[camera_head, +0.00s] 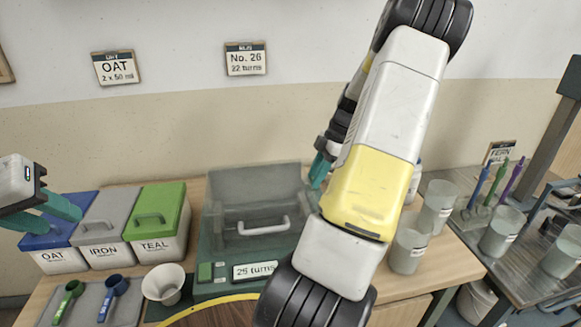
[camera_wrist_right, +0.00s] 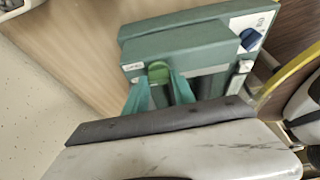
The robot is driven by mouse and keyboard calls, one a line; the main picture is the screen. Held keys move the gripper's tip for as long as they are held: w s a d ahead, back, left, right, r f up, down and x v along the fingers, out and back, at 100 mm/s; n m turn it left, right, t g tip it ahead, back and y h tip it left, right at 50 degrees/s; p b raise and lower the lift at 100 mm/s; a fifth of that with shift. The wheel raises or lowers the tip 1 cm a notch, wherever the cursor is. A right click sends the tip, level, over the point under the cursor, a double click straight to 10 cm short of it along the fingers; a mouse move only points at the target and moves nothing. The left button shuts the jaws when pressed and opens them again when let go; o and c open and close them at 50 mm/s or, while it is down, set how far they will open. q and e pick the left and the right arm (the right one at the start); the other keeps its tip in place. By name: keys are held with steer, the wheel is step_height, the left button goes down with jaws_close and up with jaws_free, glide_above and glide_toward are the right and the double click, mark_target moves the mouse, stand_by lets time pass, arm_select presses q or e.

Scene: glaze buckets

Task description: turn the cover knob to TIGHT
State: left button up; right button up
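The green cover knob (camera_wrist_right: 158,72) shows in the right wrist view on the side of the teal machine. A small label (camera_wrist_right: 133,67) beside it is too small to read, so I cannot tell its setting. My right gripper (camera_wrist_right: 160,82) has one teal finger against each side of the knob, with no clear gap. In the head view my right gripper (camera_head: 321,168) is at the right side of the machine (camera_head: 207,245), and my arm hides the knob. The clear cover (camera_head: 250,185) with a grey handle is on the machine. My left gripper (camera_head: 50,213) is open and empty above the blue-lidded OAT bin.
OAT (camera_head: 62,262), IRON (camera_head: 103,254) and TEAL (camera_head: 160,247) bins stand at left. A white cup (camera_head: 163,284) and scoops are in front. The machine's display (camera_head: 255,270) reads 25 turns. Clear beakers (camera_head: 408,248) stand right of my arm. A blue knob (camera_wrist_right: 250,38) is on another machine face.

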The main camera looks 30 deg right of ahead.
jaws_close()
steer(key=shift+m, duration=0.3)
steer(key=m+t, duration=0.1)
steer(key=m, duration=0.2)
steer(key=shift+s+h, duration=0.1)
steer(key=shift+h, duration=0.2)
steer(key=shift+a+m+t+h, duration=0.1)
steer(key=shift+m+t+h, duration=0.5)
steer(key=shift+m, duration=1.3)
